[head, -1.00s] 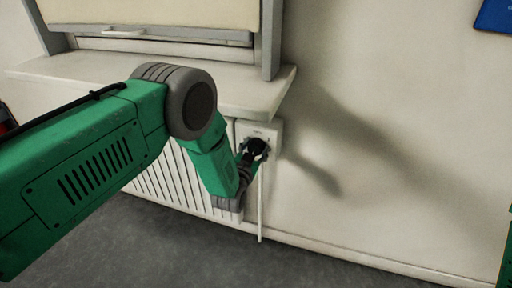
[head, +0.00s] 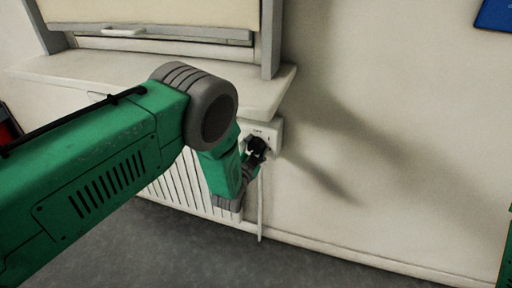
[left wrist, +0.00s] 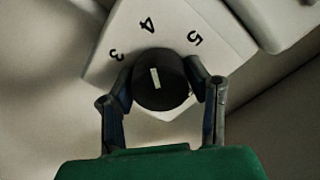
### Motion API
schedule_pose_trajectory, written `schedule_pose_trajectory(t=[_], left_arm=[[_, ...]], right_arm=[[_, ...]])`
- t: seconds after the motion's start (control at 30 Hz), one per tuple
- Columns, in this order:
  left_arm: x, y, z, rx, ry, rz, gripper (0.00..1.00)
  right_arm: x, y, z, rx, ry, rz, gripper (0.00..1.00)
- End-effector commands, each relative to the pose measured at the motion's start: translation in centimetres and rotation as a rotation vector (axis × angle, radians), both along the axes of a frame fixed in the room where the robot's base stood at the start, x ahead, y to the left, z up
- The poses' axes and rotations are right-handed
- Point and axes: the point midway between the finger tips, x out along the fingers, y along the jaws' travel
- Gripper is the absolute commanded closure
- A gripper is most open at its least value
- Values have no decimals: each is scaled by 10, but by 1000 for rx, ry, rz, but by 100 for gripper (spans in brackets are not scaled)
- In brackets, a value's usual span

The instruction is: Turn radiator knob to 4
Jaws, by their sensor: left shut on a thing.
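The black round radiator knob (left wrist: 165,95) sits on a white plate (left wrist: 185,20) marked with black 3, 4 and 5. A pale bar on the knob's face points roughly toward the 4 in the left wrist view. In the head view the knob (head: 257,143) is on the white plate (head: 273,133) at the radiator's right end. My left gripper (left wrist: 160,78) is shut on the knob, one finger on each side; it also shows in the head view (head: 254,152). My right gripper is not in view.
The white ribbed radiator (head: 172,190) is partly behind my left arm. A window sill (head: 262,92) juts out above it. A thin white pipe (head: 260,205) runs down below the knob.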

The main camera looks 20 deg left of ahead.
Motion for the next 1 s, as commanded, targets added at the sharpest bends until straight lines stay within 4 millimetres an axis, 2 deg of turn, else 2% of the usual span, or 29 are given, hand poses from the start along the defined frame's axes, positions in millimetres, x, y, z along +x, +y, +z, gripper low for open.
schedule_pose_trajectory(t=[0.03,0.2,0.23,0.3,0.67,0.77,1.0], left_arm=[[-5,-1,-9,0,21,-1,85],[-5,-1,-9,-1,21,-2,85],[-5,-1,-9,-1,21,-2,53],[-5,-1,-8,-1,19,-2,35],[-6,0,-3,-2,8,-1,35],[-16,0,-3,-1,8,-1,35],[-66,1,-4,0,13,-2,35]], right_arm=[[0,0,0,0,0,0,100],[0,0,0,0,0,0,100],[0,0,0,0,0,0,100],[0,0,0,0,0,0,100],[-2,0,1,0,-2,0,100],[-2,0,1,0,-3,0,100],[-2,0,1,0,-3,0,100]])
